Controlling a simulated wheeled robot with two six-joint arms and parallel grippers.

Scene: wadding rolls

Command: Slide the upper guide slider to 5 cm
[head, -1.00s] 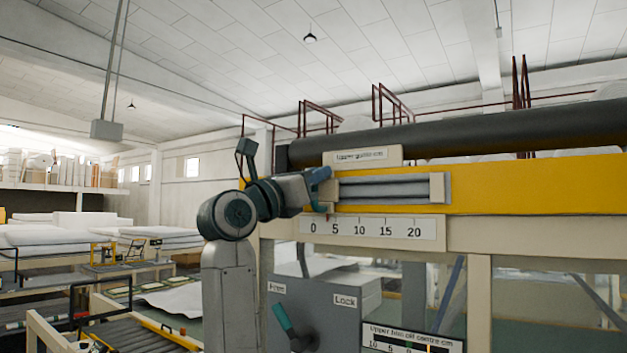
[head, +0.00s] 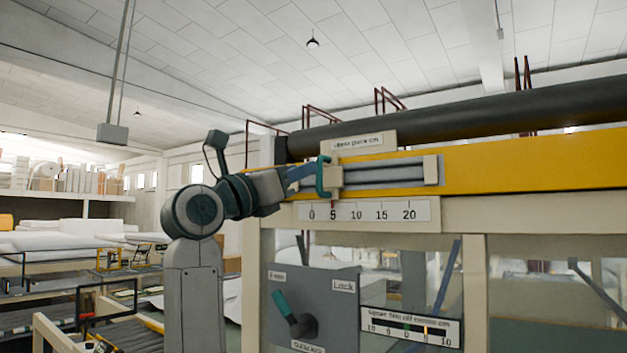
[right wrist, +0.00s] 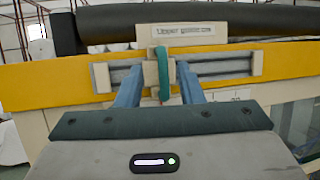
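The upper guide slider (head: 335,176) is a cream block with a teal handle (head: 322,177), set near the left end of its grey rail (head: 390,172). Its red pointer stands at about the 5 mark on the white scale (head: 370,212). My right gripper (head: 303,173) is just left of the handle in the head view. In the right wrist view its blue fingers (right wrist: 159,78) are spread, one on each side of the teal handle (right wrist: 165,66), with gaps visible. My left gripper is out of view.
A grey panel below carries a teal lever (head: 286,307), tilted towards the "Free" label, with a "Lock" label to its right. A second scale (head: 408,327) is at lower right. A dark roller (head: 450,112) runs above the yellow beam (head: 540,166).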

